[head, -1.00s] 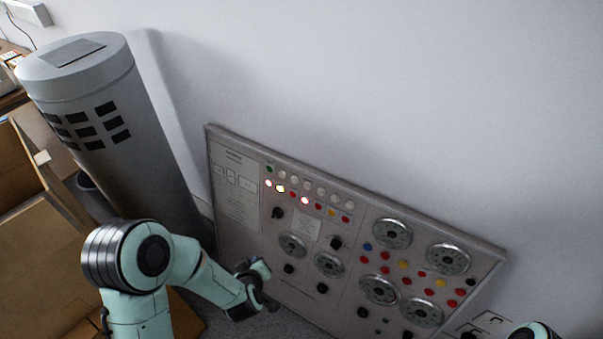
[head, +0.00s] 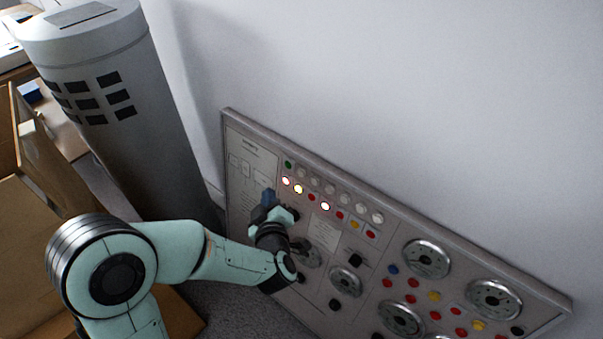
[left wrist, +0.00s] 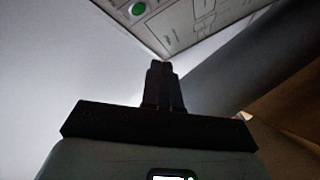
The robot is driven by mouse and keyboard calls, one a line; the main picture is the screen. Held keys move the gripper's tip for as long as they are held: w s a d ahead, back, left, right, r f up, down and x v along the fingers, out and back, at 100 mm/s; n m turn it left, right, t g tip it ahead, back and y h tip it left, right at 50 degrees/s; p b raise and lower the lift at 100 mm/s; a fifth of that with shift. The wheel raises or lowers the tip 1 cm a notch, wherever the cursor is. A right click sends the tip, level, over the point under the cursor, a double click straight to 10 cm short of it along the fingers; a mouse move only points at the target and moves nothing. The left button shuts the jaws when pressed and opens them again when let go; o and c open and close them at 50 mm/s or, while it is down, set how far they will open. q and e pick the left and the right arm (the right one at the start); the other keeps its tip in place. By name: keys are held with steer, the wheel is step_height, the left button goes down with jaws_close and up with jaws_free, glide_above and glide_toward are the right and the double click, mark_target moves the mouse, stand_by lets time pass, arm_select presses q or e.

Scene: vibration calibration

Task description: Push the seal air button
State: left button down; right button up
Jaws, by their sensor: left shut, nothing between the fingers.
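The grey control panel (head: 250,141) leans against the wall. Its upper part has a row with a green button (head: 288,164) and several pale ones, and below it a row with lit white, red and yellow buttons (head: 354,225). The labels are too small to read, so I cannot tell which is the seal air button. My left gripper (head: 268,197) is shut and empty, in front of the panel's left part, left of and below the button rows. In the left wrist view the shut fingers (left wrist: 160,82) point up toward the panel, with a green button (left wrist: 138,8) above left.
Metal dials (head: 427,258) and more coloured buttons fill the panel's right part. A tall grey cylinder (head: 125,150) stands to the left, with cardboard boxes (head: 38,240) beside it. The wall above the panel is bare.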

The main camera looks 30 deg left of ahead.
mark_target(301, 174)
arm_select(q)
steer(key=w+f+b, duration=0.1)
steer(key=w, duration=0.7)
steer(key=shift+w+d+f, duration=0.3)
steer(key=shift+d+f, duration=0.1)
arm_select(e)
steer(key=s+f, duration=0.2)
steer(key=shift+s+d+f+g, duration=0.15)
steer(key=shift+d+f+g, duration=0.15)
steer(key=shift+f+g, duration=0.1)
arm_select(q)
steer(key=shift+w, duration=0.1)
stand_by(1.0)
steer(key=shift+w+f+b, duration=0.1)
steer(key=shift+w+b, duration=0.2)
steer(key=shift+w, duration=0.4)
stand_by(0.6)
steer(key=shift+s, duration=0.8)
arm_select(e)
steer(key=shift+r, duration=0.25)
